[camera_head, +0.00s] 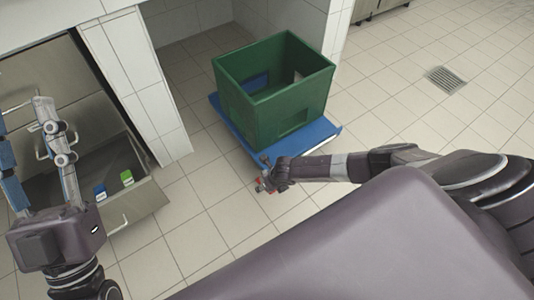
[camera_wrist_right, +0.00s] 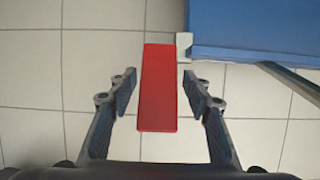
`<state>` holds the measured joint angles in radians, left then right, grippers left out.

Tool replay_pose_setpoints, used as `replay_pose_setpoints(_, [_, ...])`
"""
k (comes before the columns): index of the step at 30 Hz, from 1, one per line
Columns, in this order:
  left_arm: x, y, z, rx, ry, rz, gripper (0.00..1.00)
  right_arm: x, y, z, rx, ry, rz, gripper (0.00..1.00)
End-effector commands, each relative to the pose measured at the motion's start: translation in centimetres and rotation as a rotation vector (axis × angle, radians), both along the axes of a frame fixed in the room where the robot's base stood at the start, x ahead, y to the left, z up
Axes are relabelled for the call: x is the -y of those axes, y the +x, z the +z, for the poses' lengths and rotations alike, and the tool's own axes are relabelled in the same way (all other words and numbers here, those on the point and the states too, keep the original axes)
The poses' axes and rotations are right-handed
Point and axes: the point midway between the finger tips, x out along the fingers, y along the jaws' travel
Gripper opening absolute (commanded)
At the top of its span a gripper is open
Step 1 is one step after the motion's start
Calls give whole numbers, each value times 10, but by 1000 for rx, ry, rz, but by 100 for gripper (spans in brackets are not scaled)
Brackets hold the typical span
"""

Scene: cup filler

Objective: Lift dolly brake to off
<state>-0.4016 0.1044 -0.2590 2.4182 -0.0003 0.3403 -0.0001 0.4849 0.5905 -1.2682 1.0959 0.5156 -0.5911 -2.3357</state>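The blue dolly (camera_head: 322,132) stands on the tiled floor with a green crate (camera_head: 262,103) on it. Its brake is a red pedal, mostly hidden by my right gripper in the head view. In the right wrist view the red brake pedal (camera_wrist_right: 158,92) sticks out beside the blue dolly (camera_wrist_right: 252,25). My right gripper (camera_head: 263,175) is low at the dolly's front edge. Its fingers are open on both sides of the pedal, with gaps visible in the right wrist view (camera_wrist_right: 164,80). My left gripper (camera_head: 40,160) is open and empty at the far left.
An open steel drawer (camera_head: 140,200) holding a blue and a green item is near my left gripper. A tiled wall pillar (camera_head: 140,90) stands between the drawer and the dolly. The floor to the right is clear, with a drain grate (camera_head: 446,80).

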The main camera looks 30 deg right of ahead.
Motion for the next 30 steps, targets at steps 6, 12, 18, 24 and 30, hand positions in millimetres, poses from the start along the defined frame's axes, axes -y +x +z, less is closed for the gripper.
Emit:
replay_pose_setpoints(6, [0, 0, 0, 1, 0, 0, 40, -1, 0, 0, 0, 2, 1, 49])
replay_pose_setpoints(12, [0, 0, 0, 1, -2, -1, 40, 0, -2, 4, 0, 1, 2, 49])
replay_pose_setpoints(18, [0, 0, 0, 1, -1, -1, 40, 0, -8, 22, 2, 3, 2, 49])
replay_pose_setpoints(24, [0, 0, 0, 1, -1, -1, 40, 1, -19, 49, 2, 2, 3, 49])
replay_pose_setpoints(30, [0, 0, 0, 1, -1, -1, 40, 2, -31, 78, 1, 2, 2, 49])
